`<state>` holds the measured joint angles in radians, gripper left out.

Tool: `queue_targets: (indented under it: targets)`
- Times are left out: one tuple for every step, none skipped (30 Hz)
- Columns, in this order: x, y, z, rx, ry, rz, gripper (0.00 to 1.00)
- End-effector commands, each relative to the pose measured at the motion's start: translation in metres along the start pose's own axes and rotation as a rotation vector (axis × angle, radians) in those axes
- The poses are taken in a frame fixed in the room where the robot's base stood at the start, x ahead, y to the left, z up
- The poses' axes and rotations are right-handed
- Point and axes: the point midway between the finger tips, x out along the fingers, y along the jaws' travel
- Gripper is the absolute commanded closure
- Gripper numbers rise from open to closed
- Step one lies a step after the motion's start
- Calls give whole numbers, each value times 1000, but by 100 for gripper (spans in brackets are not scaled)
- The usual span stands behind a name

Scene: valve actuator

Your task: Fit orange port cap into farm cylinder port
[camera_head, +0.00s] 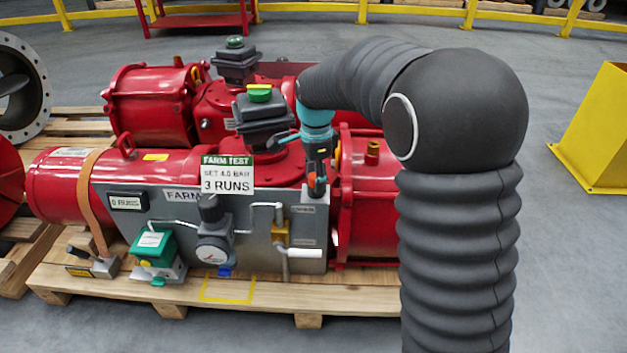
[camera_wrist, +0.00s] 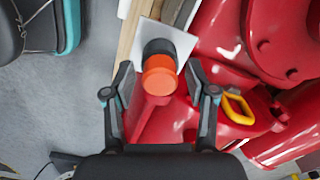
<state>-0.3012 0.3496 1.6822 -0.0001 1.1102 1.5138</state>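The orange port cap (camera_wrist: 159,76) shows in the wrist view on a black round piece (camera_wrist: 158,48), above a white plate (camera_wrist: 172,38). In the head view, a small orange patch (camera_head: 311,179) shows at my gripper's tip, by the panel's upper right corner. My gripper (camera_wrist: 160,78) has its fingers apart, one on each side of the cap, with a visible gap to both. I cannot tell the cap's depth relative to the fingertips. A red cylinder (camera_head: 130,185) lies behind the panel marked FARM (camera_head: 180,205). I cannot make out the cylinder port.
The FARM TEST sign (camera_head: 227,175), gauge (camera_head: 212,250), green box (camera_head: 152,247) and pipes crowd the panel front. A wooden pallet (camera_head: 350,297) carries everything. A yellow block (camera_head: 600,130) stands right; floor between is clear.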

Motion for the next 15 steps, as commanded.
queue_targets:
  targets:
    - [0,0,0,0,0,0,63]
    - [0,0,0,0,0,0,70]
    - [0,0,0,0,0,0,80]
    - [0,0,0,0,0,0,88]
    - [0,0,0,0,0,0,95]
    - [0,0,0,0,0,0,99]
    - [0,0,0,0,0,0,99]
    - [0,0,0,0,0,0,100]
    - [0,0,0,0,0,0,100]
    - [0,0,0,0,0,0,100]
    - [0,0,0,0,0,0,100]
    - [0,0,0,0,0,0,100]
    - [0,0,0,0,0,0,100]
    - [-1,0,0,0,0,0,100]
    - [-2,0,0,0,0,-1,100]
